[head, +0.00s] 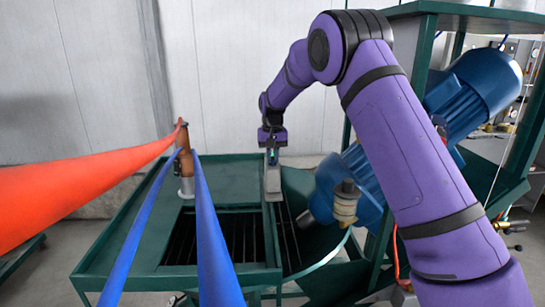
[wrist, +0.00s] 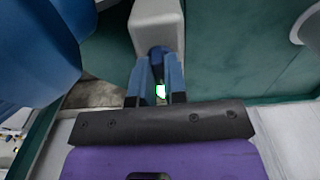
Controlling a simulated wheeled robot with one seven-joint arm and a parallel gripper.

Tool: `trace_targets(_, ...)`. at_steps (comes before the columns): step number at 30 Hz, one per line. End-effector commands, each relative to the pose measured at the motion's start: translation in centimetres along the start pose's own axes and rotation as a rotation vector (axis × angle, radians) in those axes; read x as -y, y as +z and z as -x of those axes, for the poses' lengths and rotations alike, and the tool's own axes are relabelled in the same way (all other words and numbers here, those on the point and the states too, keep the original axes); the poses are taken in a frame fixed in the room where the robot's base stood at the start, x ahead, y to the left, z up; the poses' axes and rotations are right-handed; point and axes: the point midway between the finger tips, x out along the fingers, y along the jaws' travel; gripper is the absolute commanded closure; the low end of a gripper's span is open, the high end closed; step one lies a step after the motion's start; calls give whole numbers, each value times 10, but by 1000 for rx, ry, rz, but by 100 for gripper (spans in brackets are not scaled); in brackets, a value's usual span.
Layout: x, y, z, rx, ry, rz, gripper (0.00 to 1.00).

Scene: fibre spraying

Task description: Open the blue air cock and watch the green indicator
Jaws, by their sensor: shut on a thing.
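My gripper (head: 271,153) points down over a light grey block (head: 272,182) on the green machine's edge. In the wrist view, the gripper's two fingers (wrist: 160,85) are shut on the dark blue air cock (wrist: 158,58), at the end of the grey block (wrist: 157,22). A small bright green and white spot (wrist: 161,92), perhaps the green indicator, shows between the fingers. The fingers hide most of the cock, so its turn angle cannot be told.
The green machine table (head: 122,250) has a dark grated opening. A red hose (head: 80,185) and blue hoses (head: 212,245) run to a copper-coloured spray head (head: 186,160) at left. Blue motors (head: 475,90) stand at right, close to my arm. A pale wall is behind.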

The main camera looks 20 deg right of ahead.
Motion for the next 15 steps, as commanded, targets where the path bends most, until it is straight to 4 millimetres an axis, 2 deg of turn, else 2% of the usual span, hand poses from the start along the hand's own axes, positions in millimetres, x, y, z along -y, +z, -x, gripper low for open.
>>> trace_targets(15, 0, -1, 2, -5, -1, -62, 100)
